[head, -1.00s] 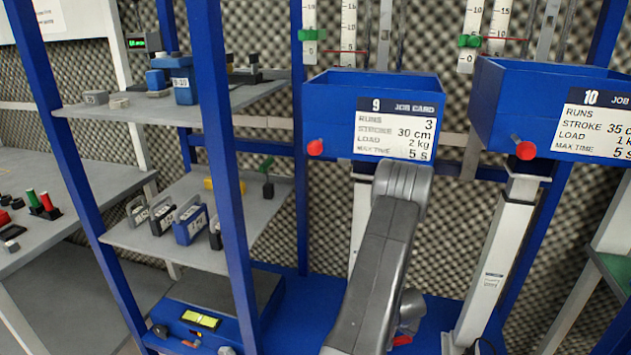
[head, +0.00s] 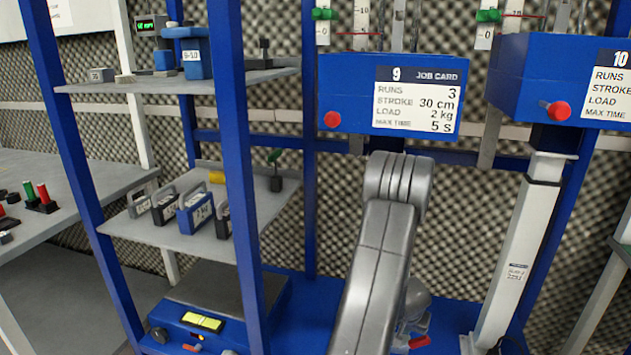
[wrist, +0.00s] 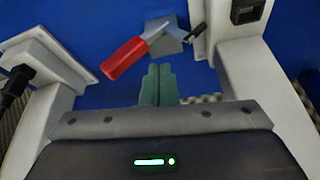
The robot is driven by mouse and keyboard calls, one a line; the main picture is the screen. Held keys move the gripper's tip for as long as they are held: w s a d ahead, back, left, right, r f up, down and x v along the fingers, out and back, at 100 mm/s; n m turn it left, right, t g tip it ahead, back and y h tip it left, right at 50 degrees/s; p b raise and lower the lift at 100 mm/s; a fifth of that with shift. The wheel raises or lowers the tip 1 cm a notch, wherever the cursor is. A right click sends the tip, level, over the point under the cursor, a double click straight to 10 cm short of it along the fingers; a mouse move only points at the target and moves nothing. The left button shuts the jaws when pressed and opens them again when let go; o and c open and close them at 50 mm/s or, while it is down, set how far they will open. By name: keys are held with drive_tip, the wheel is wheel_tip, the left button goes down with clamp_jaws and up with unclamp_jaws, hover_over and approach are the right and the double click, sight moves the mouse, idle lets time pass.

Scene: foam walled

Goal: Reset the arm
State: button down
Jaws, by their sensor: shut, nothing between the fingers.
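My arm (head: 385,240) shows in the head view as a grey link rising from the bottom edge to a rounded elbow in front of the space below blue box 9 (head: 345,95). My gripper's fingers are hidden in that view. In the wrist view my gripper (wrist: 157,72) shows two green fingers together, shut and empty. They point toward a blue surface (wrist: 90,20). A red handle (wrist: 125,58) joined to a grey metal piece (wrist: 164,34) lies just beyond the tips, to the upper left. I cannot tell whether the tips touch it.
Blue box 10 (head: 520,80) sits on a white column (head: 518,250) at right. A blue-framed shelf (head: 190,230) with several labelled weights stands at left. In the wrist view, white column parts stand left (wrist: 45,60) and right (wrist: 232,40), close to my gripper.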

drive_tip(key=shift+a+f+h+b, duration=0.15)
drive_tip(key=shift+f+h+b, duration=0.15)
drive_tip(key=shift+b, duration=0.95)
drive_tip(key=shift+a+b, duration=0.25)
drive_tip(key=shift+b, duration=1)
drive_tip(key=shift+a+h+b, duration=0.1)
drive_tip(key=shift+h+b, duration=0.2)
drive_tip(key=shift+b, duration=0.1)
drive_tip(key=shift+a+b, duration=0.1)
drive_tip(key=shift+b, duration=0.3)
drive_tip(key=shift+a+h+b, duration=0.25)
drive_tip(key=shift+h+b, duration=0.15)
drive_tip(key=shift+b, duration=0.6)
drive_tip(key=shift+a+r+g+b, duration=0.15)
drive_tip(key=shift+g+b, duration=0.15)
drive_tip(key=shift+b, duration=0.1)
